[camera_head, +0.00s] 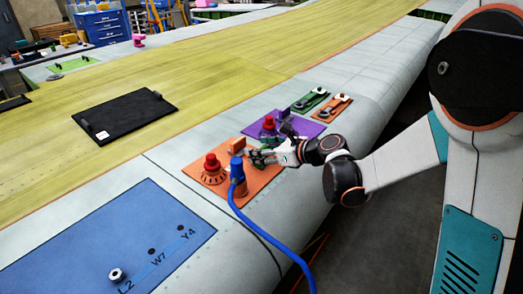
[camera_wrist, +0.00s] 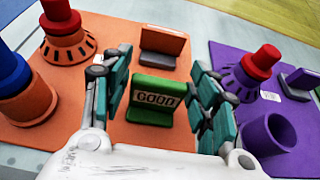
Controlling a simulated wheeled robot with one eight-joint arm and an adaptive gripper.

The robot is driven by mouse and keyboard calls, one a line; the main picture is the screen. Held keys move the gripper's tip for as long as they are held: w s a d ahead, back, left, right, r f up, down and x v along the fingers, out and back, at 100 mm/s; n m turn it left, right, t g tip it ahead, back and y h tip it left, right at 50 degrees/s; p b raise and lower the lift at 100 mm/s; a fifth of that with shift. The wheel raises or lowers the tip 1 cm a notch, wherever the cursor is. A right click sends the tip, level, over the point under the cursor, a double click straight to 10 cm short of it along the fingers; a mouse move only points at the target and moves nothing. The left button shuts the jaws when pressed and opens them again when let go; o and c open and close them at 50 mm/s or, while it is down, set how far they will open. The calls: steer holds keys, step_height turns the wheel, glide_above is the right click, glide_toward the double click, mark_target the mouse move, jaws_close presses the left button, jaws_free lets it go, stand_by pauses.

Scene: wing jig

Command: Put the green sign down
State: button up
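The green sign (camera_wrist: 155,100), with a label reading GOOD, is on the orange mat (camera_wrist: 120,130), which also shows in the head view (camera_head: 252,188). My gripper (camera_wrist: 163,98) has its teal fingers on either side of the sign, with narrow gaps showing between them and it. The fingers look open around it. In the head view my gripper (camera_head: 262,156) is over the right part of the orange mat and mostly hides the sign. Whether the sign touches the mat cannot be told.
An orange sign (camera_wrist: 163,45) stands just behind the green one. A red button on an orange base (camera_wrist: 62,45) and a blue plug (camera_head: 237,170) with its cable are to the left. A purple mat (camera_wrist: 228,62) with a red button (camera_wrist: 258,65) and a purple cup (camera_wrist: 268,134) is to the right.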

stand_by(0.3)
steer(key=shift+r, duration=0.2)
steer(key=p+v, duration=0.2)
steer(key=v, duration=1)
steer(key=s+d+r+n+h, duration=0.1)
steer(key=s+d+n+h, duration=0.4)
steer(key=s+n, duration=0.7)
steer(key=s+d+r+n+g+h, duration=0.1)
steer(key=s+d+n+h, duration=0.4)
steer(key=s+n, duration=0.7)
steer(key=shift+s+d+r+n+h, duration=0.2)
steer(key=shift+d+n+h, duration=0.15)
steer(key=shift+n, duration=0.45)
steer(key=shift+f, duration=0.2)
step_height(320, 180, down, 4)
steer(key=b, duration=0.3)
steer(key=shift+r, duration=0.2)
